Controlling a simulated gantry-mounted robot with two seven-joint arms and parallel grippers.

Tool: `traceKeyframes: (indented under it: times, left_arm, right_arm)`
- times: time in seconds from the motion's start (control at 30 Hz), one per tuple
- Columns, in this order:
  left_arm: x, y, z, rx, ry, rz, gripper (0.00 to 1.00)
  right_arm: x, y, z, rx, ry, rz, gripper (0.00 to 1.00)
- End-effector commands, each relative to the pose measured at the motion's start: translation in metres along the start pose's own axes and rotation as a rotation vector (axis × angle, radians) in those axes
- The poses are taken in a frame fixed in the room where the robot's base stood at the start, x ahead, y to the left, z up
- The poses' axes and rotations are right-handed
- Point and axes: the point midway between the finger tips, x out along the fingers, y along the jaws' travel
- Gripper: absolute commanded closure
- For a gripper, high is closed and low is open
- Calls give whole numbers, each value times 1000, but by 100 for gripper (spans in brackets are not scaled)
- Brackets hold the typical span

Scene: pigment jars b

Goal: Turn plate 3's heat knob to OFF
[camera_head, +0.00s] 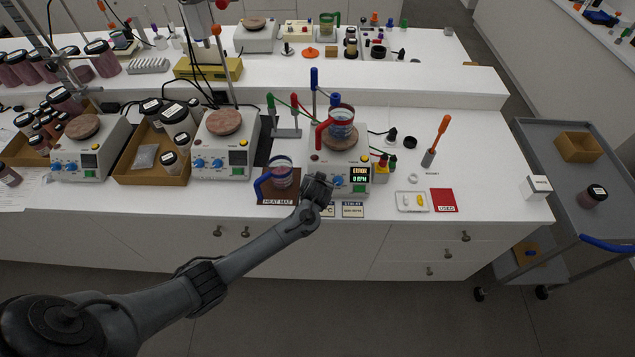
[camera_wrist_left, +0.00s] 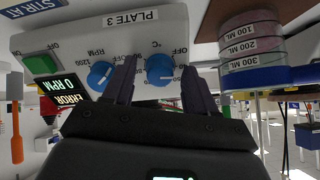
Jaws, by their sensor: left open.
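Plate 3 (camera_head: 341,160) is a white hotplate on the bench, with a red-handled beaker (camera_head: 341,122) on its round top. Its front panel (camera_wrist_left: 60,45) shows upside down in the left wrist view. The blue heat knob (camera_wrist_left: 160,69), marked °C with OFF on its scale, lies between my left gripper's open fingers (camera_wrist_left: 160,76). I cannot tell contact or the knob's exact pointer setting. The blue RPM knob (camera_wrist_left: 100,75) is just outside one finger. The display (camera_wrist_left: 62,90) reads ERROR and 0 RPM. My right gripper is not in view.
A blue-handled beaker (camera_head: 281,176) stands on the heat mat (camera_head: 276,199) left of my gripper, and it is close in the wrist view (camera_wrist_left: 253,45). Two other hotplates (camera_head: 225,150) (camera_head: 88,153) stand further left. A small tray (camera_head: 411,202) and red card (camera_head: 445,200) lie right.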

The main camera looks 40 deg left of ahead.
Motion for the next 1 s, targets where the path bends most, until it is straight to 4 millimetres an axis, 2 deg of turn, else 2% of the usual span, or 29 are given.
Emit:
traceKeyframes:
  times: [0.17, 0.5, 0.53, 0.77, 1.0]
  left_arm:
    - [0, 0, 0, 0, 0, 0, 45]
    - [0, 0, 0, 0, 0, 0, 97]
    - [0, 0, 0, 0, 0, 0, 99]
    - [-1, 0, 0, -22, 0, 0, 99]
    - [-1, 1, 0, -135, -1, -1, 99]
  right_arm:
    - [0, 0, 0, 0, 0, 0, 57]
    - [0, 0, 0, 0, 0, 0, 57]
    - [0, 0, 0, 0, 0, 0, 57]
    - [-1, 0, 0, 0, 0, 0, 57]
    - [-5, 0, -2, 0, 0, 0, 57]
